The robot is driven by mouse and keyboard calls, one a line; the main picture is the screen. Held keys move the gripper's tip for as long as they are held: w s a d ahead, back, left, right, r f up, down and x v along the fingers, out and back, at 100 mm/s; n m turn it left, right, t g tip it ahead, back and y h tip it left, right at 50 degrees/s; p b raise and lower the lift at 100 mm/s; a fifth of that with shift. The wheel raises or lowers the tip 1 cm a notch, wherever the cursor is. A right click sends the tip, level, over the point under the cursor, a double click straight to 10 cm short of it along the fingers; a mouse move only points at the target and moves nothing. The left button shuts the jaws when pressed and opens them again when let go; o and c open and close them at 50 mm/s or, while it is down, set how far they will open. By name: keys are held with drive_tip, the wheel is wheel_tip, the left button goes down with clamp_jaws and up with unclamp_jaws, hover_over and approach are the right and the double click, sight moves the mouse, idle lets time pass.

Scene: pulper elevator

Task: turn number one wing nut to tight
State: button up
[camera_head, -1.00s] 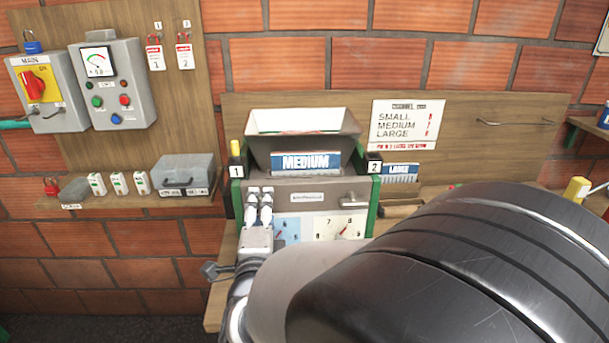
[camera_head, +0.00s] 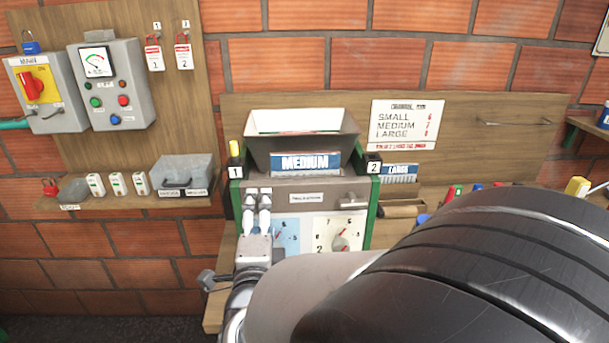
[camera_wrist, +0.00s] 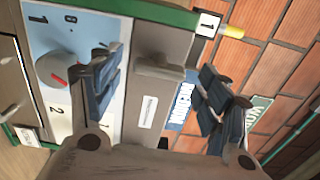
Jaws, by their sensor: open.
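The pulper (camera_head: 310,190) stands on a wooden bench, with tag 1 (camera_head: 236,172) at its upper left. In the wrist view, a grey wing nut (camera_wrist: 165,65) sticks out of the grey front panel on the side of tag 1 (camera_wrist: 207,22). My gripper (camera_head: 258,200) is open in front of the pulper's left side. In the wrist view its dark fingers (camera_wrist: 160,88) are apart, with the wing nut between them in the picture; contact cannot be told. In the head view my gripper hides this wing nut. The other wing nut (camera_head: 352,202) is below tag 2 (camera_head: 374,167).
A MEDIUM card (camera_head: 305,162) sits before the hopper (camera_head: 300,125). A shelf (camera_head: 140,202) with small boxes is on the left. My arm covers the lower right.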

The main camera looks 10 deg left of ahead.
drive_tip(key=v, duration=0.6)
drive_tip(key=shift+w, duration=0.1)
drive_tip(key=s+d+n+g, duration=0.2)
drive_tip(key=d+n+g, duration=0.5)
drive_tip(key=d+n, duration=0.45)
drive_tip(key=s+d+f+n+g+h, duration=0.2)
drive_tip(key=s+d+g, duration=0.1)
drive_tip(key=s+d, duration=0.5)
drive_tip(key=s+d+f+n+g+h, duration=0.2)
drive_tip(key=s+d, duration=0.7)
drive_tip(key=d, duration=0.1)
drive_tip(key=shift+s+d+f+g, duration=0.25)
drive_tip(key=shift+f+g, duration=0.1)
drive_tip(key=shift+g, duration=0.05)
drive_tip(key=shift+c, duration=0.5)
